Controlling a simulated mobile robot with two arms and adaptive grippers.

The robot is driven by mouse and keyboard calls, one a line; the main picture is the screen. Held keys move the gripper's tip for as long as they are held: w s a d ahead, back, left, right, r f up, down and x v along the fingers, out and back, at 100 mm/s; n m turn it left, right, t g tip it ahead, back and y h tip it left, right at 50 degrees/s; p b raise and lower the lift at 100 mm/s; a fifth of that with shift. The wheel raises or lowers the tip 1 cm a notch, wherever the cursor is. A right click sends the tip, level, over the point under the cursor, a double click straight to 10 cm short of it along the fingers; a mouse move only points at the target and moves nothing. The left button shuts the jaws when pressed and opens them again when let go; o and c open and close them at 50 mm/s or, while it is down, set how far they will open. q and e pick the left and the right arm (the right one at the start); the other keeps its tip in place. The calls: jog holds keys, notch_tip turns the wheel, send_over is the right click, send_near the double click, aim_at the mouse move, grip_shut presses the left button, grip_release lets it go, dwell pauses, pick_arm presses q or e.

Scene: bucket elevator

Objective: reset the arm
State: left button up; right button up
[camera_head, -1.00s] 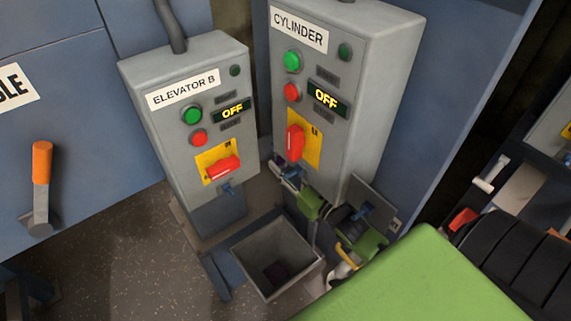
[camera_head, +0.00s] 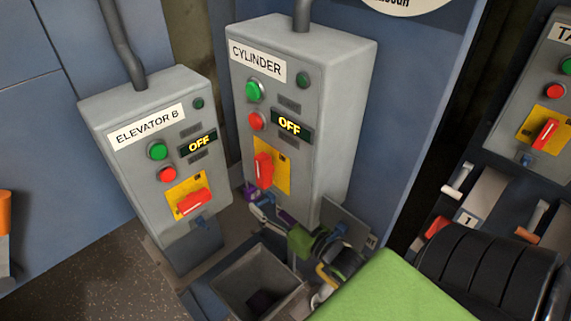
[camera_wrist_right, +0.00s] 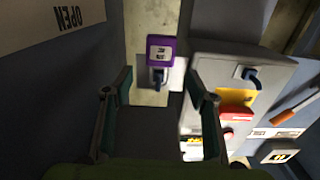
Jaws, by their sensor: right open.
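My right gripper (camera_head: 265,212) is low in front of the CYLINDER control box (camera_head: 340,130) in the head view. It is small and partly hidden by my arm. In the right wrist view my right gripper (camera_wrist_right: 158,85) has its two fingers wide apart, with nothing between them. A purple block with a white label (camera_wrist_right: 160,48) shows beyond the fingertips, apart from them as far as I can see. A small purple thing (camera_head: 250,191) also shows below the CYLINDER switch in the head view. My left gripper is not in view.
The ELEVATOR B box (camera_head: 155,105) stands left of the CYLINDER box; both displays read OFF. An open grey chute (camera_head: 240,275) lies below. Black rollers (camera_head: 480,270) and another control panel (camera_head: 548,90) are at the right. An OPEN sign (camera_wrist_right: 50,20) is upper left in the wrist view.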

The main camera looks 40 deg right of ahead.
jog(key=s, duration=0.7)
jog(key=shift+d, duration=0.25)
